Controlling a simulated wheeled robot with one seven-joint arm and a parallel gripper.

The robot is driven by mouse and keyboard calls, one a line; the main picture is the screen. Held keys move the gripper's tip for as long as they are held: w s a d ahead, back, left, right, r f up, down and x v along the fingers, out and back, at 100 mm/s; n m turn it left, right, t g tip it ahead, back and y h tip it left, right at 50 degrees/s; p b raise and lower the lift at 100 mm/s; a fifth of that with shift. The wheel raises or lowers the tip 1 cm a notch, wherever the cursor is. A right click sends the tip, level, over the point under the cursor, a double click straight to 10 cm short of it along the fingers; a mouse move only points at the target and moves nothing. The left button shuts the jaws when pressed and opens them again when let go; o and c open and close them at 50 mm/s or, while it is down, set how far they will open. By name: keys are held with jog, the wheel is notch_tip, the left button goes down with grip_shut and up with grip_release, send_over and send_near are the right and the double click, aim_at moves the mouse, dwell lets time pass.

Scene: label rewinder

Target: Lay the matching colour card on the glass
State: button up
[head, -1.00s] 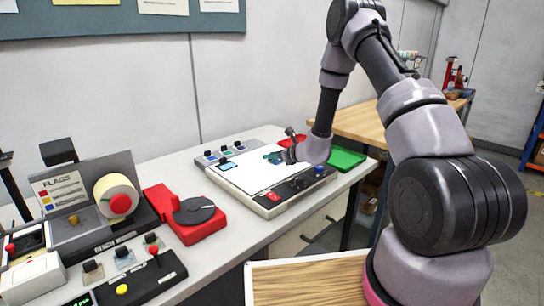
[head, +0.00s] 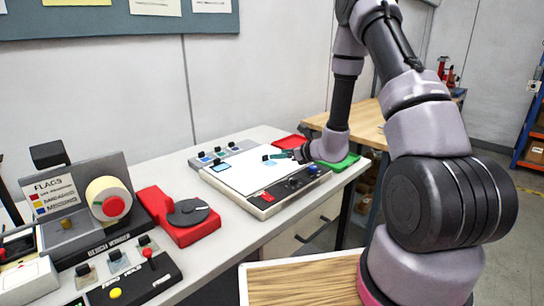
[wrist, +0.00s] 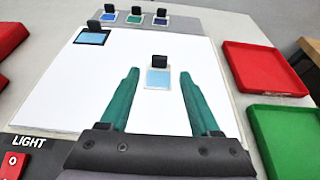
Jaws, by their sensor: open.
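The glass (wrist: 60,90) is the bright white top of the light box, also in the head view (head: 245,178). A pale blue card in a light frame with a black knob (wrist: 158,78) lies on the glass; it shows small in the head view (head: 270,163). A similar light blue swatch in a black frame (wrist: 91,38) lies at the glass's far left corner. My gripper (wrist: 159,73) is open, its teal fingers apart on either side of the pale blue card, seemingly not touching it. Cards in blue (wrist: 109,17), green (wrist: 135,19) and dark blue (wrist: 161,21) stay in the rack behind.
A red tray (wrist: 265,68) and a green tray (wrist: 288,138) stand to the glass's right. The light switch panel (wrist: 25,155) runs along the front edge. In the head view, a red device with a dark disc (head: 190,213) and the bench winder (head: 95,205) stand at left.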

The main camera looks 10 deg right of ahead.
jog(key=shift+v, duration=1.15)
jog(key=shift+s+r, duration=0.2)
jog(key=shift+r, duration=0.1)
jog(key=s+a+r+n+g+y, duration=0.2)
jog(key=s+a+r+n+g, duration=0.15)
jog(key=s+r+n, duration=0.55)
jog(key=s+a+r+n+g+y, duration=0.1)
jog(key=s+a+r+n+g, duration=0.35)
jog(key=r, duration=0.75)
jog(key=s+d+r+n+t+h, duration=0.2)
jog(key=s+d+r+n+h, duration=0.2)
jog(key=s+d, duration=0.3)
jog(key=s+d+r+n+t+h, duration=0.2)
jog(key=s+d+r+n+h, duration=0.3)
jog(key=s, duration=0.5)
jog(key=shift+d+r+n, duration=0.4)
jog(key=shift+d+n, duration=0.65)
jog(key=shift+d, duration=0.1)
